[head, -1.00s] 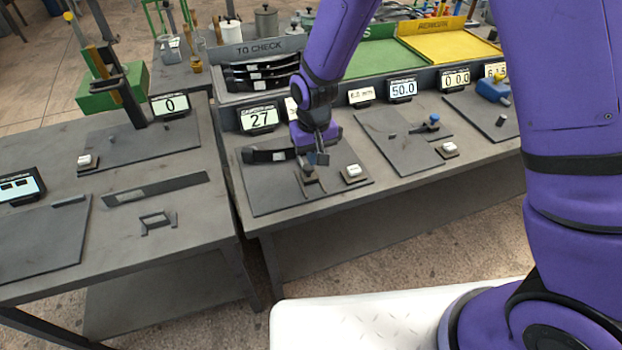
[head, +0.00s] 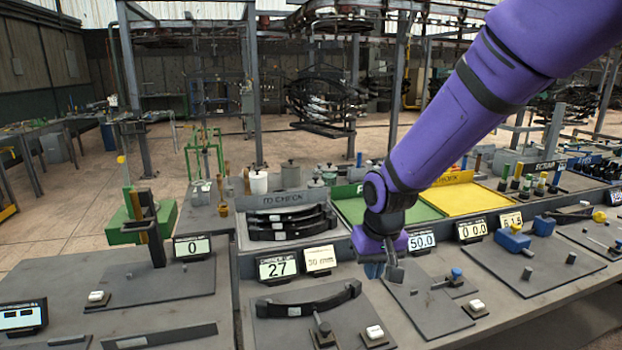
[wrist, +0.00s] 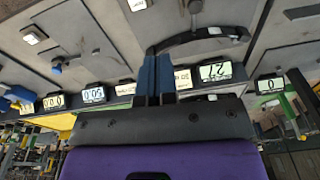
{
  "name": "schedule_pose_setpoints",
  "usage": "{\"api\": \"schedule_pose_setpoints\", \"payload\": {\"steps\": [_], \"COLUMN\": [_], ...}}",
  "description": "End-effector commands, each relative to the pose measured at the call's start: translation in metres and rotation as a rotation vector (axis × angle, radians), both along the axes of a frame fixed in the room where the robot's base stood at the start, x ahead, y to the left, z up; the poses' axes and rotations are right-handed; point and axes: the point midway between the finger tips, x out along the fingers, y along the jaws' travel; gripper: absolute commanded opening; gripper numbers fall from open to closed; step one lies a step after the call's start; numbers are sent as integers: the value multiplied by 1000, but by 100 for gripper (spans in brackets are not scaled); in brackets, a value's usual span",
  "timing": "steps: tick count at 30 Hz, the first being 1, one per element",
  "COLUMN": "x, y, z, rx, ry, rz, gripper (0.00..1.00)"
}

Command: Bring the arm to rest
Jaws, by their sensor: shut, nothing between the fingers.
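My purple arm comes in from the upper right in the head view. My gripper (head: 384,270) hangs above the bench, just right of the display reading 27 (head: 277,268). In the wrist view the two blue fingers (wrist: 154,76) are shut together with nothing between them. A dark curved spring leaf (head: 309,300) lies on the plate below and left of the gripper, and the gripper is apart from it. The leaf also shows in the wrist view (wrist: 199,37), beyond the fingertips.
A tray marked "to check" (head: 243,243) holds stacked dark leaves. Green (head: 350,209) and yellow (head: 457,200) trays stand behind the gripper. Gauges, displays and small posts line the bench. A second bench with a green-based device (head: 125,232) is at left. Racks stand behind the open floor.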

Motion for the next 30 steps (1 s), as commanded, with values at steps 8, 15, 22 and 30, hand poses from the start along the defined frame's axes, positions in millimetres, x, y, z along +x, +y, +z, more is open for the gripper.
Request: {"api": "schedule_pose_setpoints", "payload": {"steps": [8,15,22,30], "x": [-34,-77,-128,-190], "y": [-59,-104,-140,-170], "z": [80,131,165,187], "rx": [27,36,33,19], "ry": [-87,-161,-232,-310], "rz": [-55,-100,-143,-190], "gripper": [0,0,0,0]}}
